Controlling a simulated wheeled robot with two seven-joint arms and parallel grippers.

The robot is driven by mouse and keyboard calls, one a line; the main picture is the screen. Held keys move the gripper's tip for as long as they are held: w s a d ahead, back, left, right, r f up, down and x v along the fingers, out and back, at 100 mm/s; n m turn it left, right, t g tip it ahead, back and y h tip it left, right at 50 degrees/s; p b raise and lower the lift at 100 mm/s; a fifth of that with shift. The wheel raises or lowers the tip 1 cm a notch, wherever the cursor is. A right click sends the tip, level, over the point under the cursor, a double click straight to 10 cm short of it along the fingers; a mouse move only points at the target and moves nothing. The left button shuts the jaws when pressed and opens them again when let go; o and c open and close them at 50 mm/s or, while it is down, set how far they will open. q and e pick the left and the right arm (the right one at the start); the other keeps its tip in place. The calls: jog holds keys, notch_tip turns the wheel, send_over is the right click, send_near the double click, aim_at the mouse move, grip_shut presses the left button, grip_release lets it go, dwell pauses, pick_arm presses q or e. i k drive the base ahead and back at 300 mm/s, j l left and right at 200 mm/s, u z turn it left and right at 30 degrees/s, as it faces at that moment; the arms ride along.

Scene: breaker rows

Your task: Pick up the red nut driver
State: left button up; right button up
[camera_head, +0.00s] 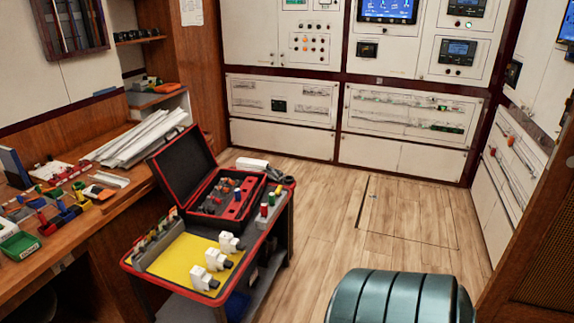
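A tool cart (178,290) with a red rim and a yellow mat (186,255) stands left of centre. A grey holder (256,221) on its right side carries small upright handles. The nearest handle there is red (264,210), with a green handle (271,199) just behind it. The red one may be the red nut driver, but it is too small to be sure. Another holder (150,246) with several small coloured items lies along the cart's left edge. Neither of my grippers shows in the head view.
An open black-and-red case (182,165) stands at the cart's back. Three white blocks (217,260) with dark ends sit on the mat. A cluttered wooden bench (125,196) is on the left. A ribbed teal object (390,298) fills the bottom right. Wooden floor (330,225) is clear right of the cart.

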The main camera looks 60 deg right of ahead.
aim_at(264, 207)
jog(key=z, duration=1.85)
jog(key=i+l+u, duration=0.35)
jog(key=i+l, duration=1.45)
jog(key=i, duration=0.05)
